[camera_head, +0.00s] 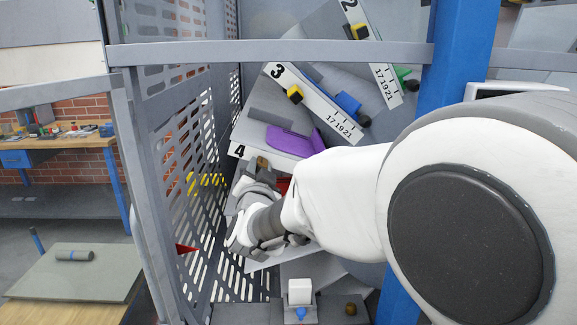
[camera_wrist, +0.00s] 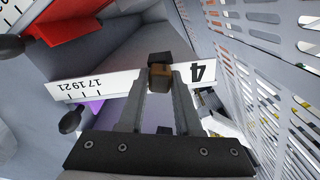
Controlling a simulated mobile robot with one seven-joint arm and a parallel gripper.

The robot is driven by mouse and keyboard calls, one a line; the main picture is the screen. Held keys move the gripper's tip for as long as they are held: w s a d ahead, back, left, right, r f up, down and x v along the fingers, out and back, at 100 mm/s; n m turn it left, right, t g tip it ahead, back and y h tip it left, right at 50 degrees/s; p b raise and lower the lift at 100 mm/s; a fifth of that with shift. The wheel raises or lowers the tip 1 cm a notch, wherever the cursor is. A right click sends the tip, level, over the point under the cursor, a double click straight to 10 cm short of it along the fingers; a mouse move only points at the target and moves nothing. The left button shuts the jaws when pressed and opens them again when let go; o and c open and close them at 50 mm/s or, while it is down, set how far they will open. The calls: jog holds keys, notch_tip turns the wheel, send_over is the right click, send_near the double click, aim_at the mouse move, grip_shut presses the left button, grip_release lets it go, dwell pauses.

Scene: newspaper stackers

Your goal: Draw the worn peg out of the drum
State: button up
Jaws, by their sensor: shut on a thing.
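The drum carries white number plates. Plate 4 (camera_head: 285,167) is nearest my gripper and also shows in the wrist view (camera_wrist: 120,84). A brown, dark-topped peg (camera_wrist: 159,75) sits by the "4", between my fingertips. A brown piece by plate 4 (camera_head: 262,162) shows in the head view. My gripper (camera_wrist: 160,80) is shut on the peg, with a finger on each side. In the head view my arm hides much of the drum and the fingertips are hard to make out. Whether the peg is still seated cannot be told.
A purple piece (camera_head: 290,142) lies close above plate 4. A slotted grey guard (camera_head: 185,150) stands close left. Below are a white block (camera_head: 300,291) and a brown peg (camera_head: 350,309).

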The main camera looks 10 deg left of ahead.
jog(key=shift+d, duration=0.1)
grip_shut()
jog(key=shift+f, duration=0.1)
jog(key=b+v, duration=0.1)
jog(key=v, duration=1.3)
jog(key=shift+b, duration=0.35)
dwell(0.6)
jog(key=x, duration=0.8)
jog(key=shift+w, duration=0.3)
